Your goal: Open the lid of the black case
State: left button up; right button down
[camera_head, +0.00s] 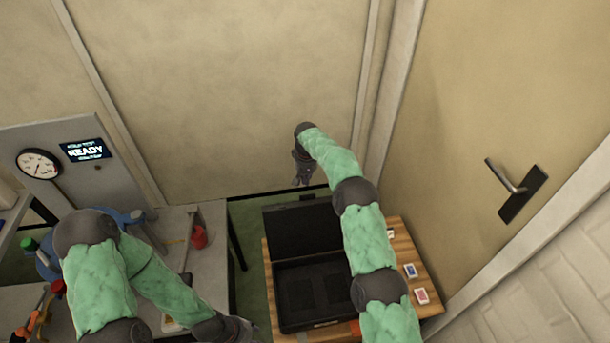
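The black case (313,292) sits on a wooden table and its lid (300,228) stands raised at the back, so the dark inside shows. My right arm reaches over the right side of the case and hides part of it. My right gripper (302,176) is above and behind the raised lid, with its fingers pointing down. It appears apart from the lid and holds nothing that I can see. My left gripper (242,330) is low in the picture, left of the case's front corner. It is too small and dark to tell whether either gripper is open.
The wooden table (402,247) carries a blue card pack (410,271) and a red one (421,296) right of the case. A grey workbench (212,262) with a red object (199,238) and tools stands left. A door handle (507,178) is at right.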

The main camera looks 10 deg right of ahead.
jog(key=shift+s+f+b, duration=0.2)
jog(key=shift+s+f, duration=0.05)
jog(key=shift+s, duration=0.35)
jog(key=shift+s+f+b, duration=0.25)
jog(key=shift+s+f, duration=0.05)
jog(key=shift+s, duration=0.3)
jog(key=shift+s+f+b, duration=0.2)
jog(key=shift+s+f, duration=0.05)
jog(key=shift+s, duration=0.35)
jog(key=shift+s+r+t+b, duration=0.15)
jog(key=shift+s+r+t, duration=0.1)
jog(key=shift+s, duration=0.3)
jog(key=shift+s+r+t+b, duration=0.15)
jog(key=shift+s+r+t, duration=0.1)
jog(key=shift+s, duration=0.3)
jog(key=s+r, duration=0.1)
jog(key=s, duration=0.6)
jog(key=shift+s+r+b, duration=0.35)
jog(key=shift+s+b, duration=0.05)
